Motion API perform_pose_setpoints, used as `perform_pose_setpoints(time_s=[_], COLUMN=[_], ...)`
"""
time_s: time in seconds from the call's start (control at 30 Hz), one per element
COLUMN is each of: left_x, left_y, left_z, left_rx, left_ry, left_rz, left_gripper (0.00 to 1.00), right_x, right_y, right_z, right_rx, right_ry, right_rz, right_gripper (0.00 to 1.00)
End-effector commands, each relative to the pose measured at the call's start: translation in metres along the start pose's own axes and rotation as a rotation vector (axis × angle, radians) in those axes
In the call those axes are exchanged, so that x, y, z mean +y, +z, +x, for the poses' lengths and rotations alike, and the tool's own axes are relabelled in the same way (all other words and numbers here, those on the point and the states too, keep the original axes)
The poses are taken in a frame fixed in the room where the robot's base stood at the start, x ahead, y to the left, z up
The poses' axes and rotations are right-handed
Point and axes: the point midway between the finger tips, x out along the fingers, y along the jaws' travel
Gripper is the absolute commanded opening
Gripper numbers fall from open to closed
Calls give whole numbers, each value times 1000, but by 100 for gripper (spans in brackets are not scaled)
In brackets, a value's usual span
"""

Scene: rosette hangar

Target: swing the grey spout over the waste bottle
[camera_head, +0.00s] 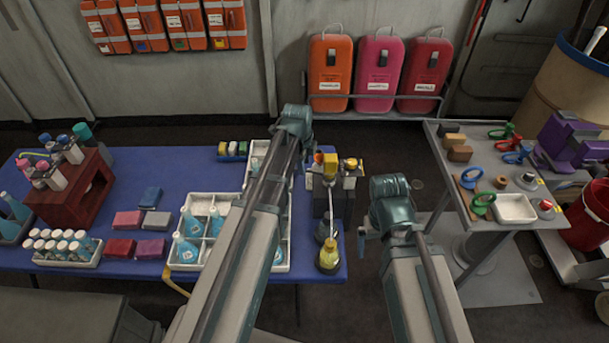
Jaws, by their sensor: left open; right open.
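A dispenser stand (346,185) with yellow and orange tops is at the right end of the blue table. A thin pale grey spout (329,194) shows at its front, pointing toward the near side. A dark bottle (324,229) and a yellow bottle (329,257) stand below and in front of it; I cannot read which is the waste bottle. My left gripper (309,156) is just left of the stand, mostly hidden by its own arm, and open. My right gripper (362,240) is open and empty, right of the bottles, beyond the table's edge. Neither visibly touches the spout.
A white divided tray (203,203) with spray bottles lies left of the stand, partly behind my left arm. A red rack (72,190) and several coloured blocks lie further left on the blue table (120,182). A grey cart (450,150) with tools stands at right, across a floor gap.

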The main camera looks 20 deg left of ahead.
Motion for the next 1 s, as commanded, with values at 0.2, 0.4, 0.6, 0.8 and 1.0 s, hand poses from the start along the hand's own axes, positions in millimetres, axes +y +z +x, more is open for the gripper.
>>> perform_pose_setpoints(time_s=[0.2, 0.4, 0.6, 0.8, 1.0], left_x=[0, 0, 0, 0, 0], left_y=[0, 0, 0, 0, 0], left_z=[20, 19, 19, 19, 19], left_rx=[0, 0, 0, 0, 0], left_ry=[0, 0, 0, 0, 0], left_rz=[0, 0, 0, 0, 0], left_gripper=[41, 41, 18, 0, 0], right_x=[-2, -2, -2, -2, -2], right_y=[-1, -1, -1, -1, -1], right_z=[19, 18, 18, 18, 18], right_rx=[0, 0, 0, 0, 0], right_ry=[0, 0, 0, 0, 0], right_rz=[0, 0, 0, 0, 0], right_gripper=[100, 100, 100, 100, 100])
